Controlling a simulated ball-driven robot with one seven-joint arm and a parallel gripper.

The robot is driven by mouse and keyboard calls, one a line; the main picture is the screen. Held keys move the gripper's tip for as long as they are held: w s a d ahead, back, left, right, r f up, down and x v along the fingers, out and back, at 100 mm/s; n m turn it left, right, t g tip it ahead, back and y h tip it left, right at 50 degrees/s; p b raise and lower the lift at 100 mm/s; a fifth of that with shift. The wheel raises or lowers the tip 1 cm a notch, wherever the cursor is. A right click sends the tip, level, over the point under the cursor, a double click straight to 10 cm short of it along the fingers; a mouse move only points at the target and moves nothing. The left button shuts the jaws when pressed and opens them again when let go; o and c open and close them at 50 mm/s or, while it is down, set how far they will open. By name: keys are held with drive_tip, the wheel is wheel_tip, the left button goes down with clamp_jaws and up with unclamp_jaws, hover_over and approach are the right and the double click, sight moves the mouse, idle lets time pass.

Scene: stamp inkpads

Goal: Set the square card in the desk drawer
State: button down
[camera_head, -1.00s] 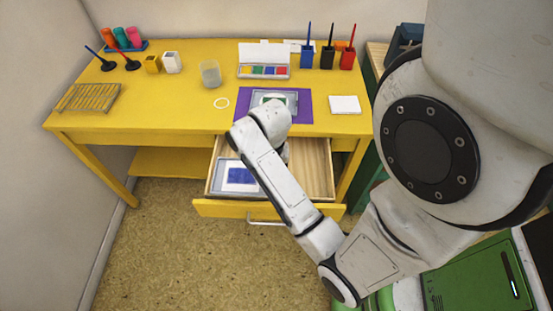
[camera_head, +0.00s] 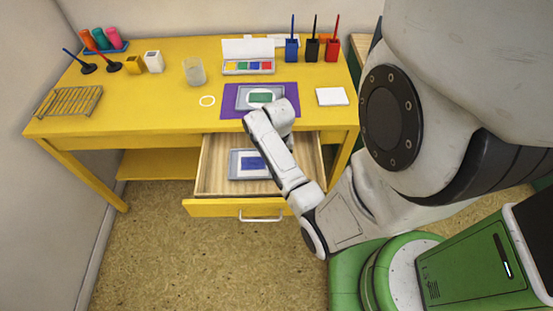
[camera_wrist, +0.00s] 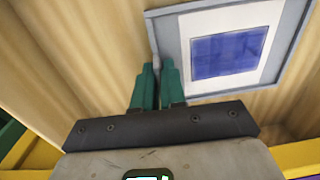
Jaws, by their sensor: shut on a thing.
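A white square card with a blue square on it (camera_head: 257,163) lies in a grey tray (camera_head: 235,170) inside the open desk drawer (camera_head: 220,207). In the wrist view the square card (camera_wrist: 262,28) and the tray's grey rim (camera_wrist: 172,50) show at the top, over pale drawer wood. My gripper (camera_wrist: 158,68) has its green fingers shut on the tray's edge at the near left corner. In the head view my arm hides the fingers. Whether the tray touches the drawer floor I cannot tell.
A second grey tray (camera_head: 241,98) with a white card and green pad sits on a purple mat (camera_head: 232,112). A white square stack (camera_head: 332,96), a paint box (camera_head: 248,67), a glass (camera_head: 193,72), brush pots (camera_head: 312,50) and a rack (camera_head: 70,101) stand on the yellow desk.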

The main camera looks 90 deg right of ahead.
drive_tip(key=shift+f, duration=0.4)
drive_tip(key=c, duration=1.2)
unclamp_jaws()
